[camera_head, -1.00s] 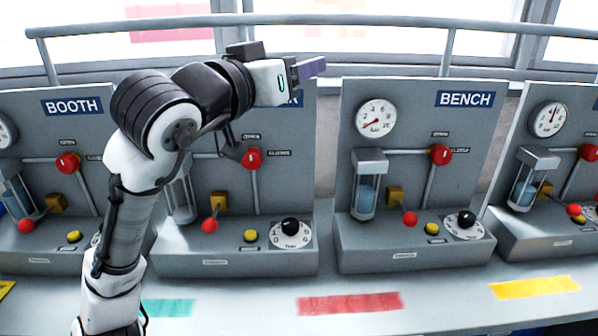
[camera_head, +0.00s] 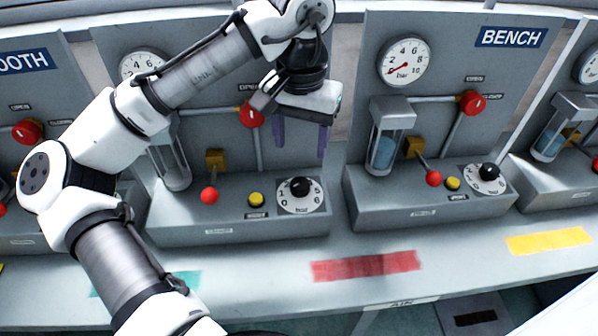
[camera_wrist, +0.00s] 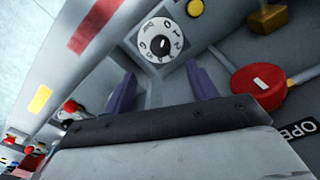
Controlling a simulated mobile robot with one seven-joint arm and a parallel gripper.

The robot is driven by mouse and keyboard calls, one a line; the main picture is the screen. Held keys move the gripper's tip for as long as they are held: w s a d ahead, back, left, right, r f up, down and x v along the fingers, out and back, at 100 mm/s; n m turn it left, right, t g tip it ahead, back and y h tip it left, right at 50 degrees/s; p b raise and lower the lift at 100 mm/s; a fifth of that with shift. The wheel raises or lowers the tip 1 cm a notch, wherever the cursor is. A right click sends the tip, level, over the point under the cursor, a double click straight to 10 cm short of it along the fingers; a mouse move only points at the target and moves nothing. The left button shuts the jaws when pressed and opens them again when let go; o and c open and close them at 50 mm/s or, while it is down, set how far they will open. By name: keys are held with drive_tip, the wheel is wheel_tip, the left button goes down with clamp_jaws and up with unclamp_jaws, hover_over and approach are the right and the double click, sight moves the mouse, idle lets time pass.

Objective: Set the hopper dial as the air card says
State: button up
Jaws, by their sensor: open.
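Below my gripper (camera_head: 300,138), the middle panel has a white numbered dial (camera_head: 300,206) with a black knob (camera_head: 300,186). My gripper is open and empty, its two purple fingers pointing down above the dial, apart from it. In the wrist view the dial (camera_wrist: 175,31) shows beyond and between the fingers. A small label on the bench's front edge (camera_head: 400,303) seems to read AIR; I see no readable card.
Beside the dial are a yellow button (camera_head: 256,199), a red-ball lever (camera_head: 209,195) and a red valve knob (camera_head: 251,116). The BENCH panel (camera_head: 512,38) stands right, the BOOTH panel (camera_head: 22,62) left. The bench top has coloured strips and is otherwise clear.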

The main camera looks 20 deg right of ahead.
sight(300, 183)
wheel_tip(300, 183, down, 10)
drive_tip(key=shift+w+r, duration=0.1)
idle(0.4)
drive_tip(key=shift+p, duration=0.3)
drive_tip(key=c, duration=1)
